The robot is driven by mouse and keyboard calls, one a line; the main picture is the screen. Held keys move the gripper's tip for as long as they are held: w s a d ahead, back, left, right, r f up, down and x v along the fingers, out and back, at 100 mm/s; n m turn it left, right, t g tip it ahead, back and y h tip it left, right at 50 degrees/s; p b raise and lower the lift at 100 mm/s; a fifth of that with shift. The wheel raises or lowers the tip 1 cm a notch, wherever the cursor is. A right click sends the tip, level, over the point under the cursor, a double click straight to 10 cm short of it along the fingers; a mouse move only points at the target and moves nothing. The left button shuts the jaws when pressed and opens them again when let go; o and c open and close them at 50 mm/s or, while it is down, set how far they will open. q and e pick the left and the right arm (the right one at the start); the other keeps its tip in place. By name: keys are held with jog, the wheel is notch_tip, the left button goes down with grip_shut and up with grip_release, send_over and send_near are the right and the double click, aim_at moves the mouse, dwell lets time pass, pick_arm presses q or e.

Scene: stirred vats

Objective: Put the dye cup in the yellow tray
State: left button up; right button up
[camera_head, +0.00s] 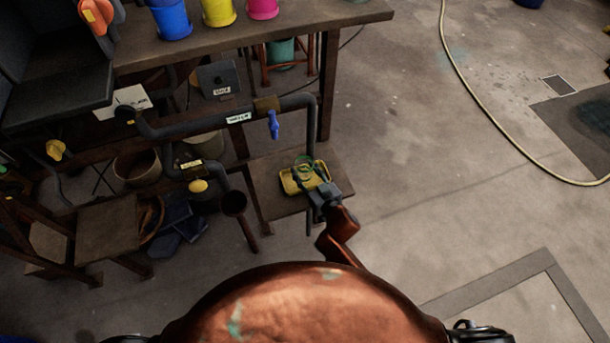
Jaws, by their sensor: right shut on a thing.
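The yellow tray (291,187) lies on a small wooden table (268,205) near the middle of the picture. My left gripper is not in view.
Dark pipes with a blue-handled valve (273,125) run just behind the small table. A bench (280,27) at the back holds blue, yellow and pink pots. A wooden stool (107,228) stands at left. Floor on the right is open, crossed by a hose (477,110).

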aim_at(305, 175)
jog(key=shift+w+f+b, duration=0.15)
jog(key=shift+f+b, duration=0.15)
jog(key=shift+f, duration=1.45)
jog(key=shift+f, duration=0.15)
jog(key=o, duration=1.1)
jog(key=shift+o, duration=0.2)
jog(key=v, duration=1.2)
jog(key=shift+p, duration=0.45)
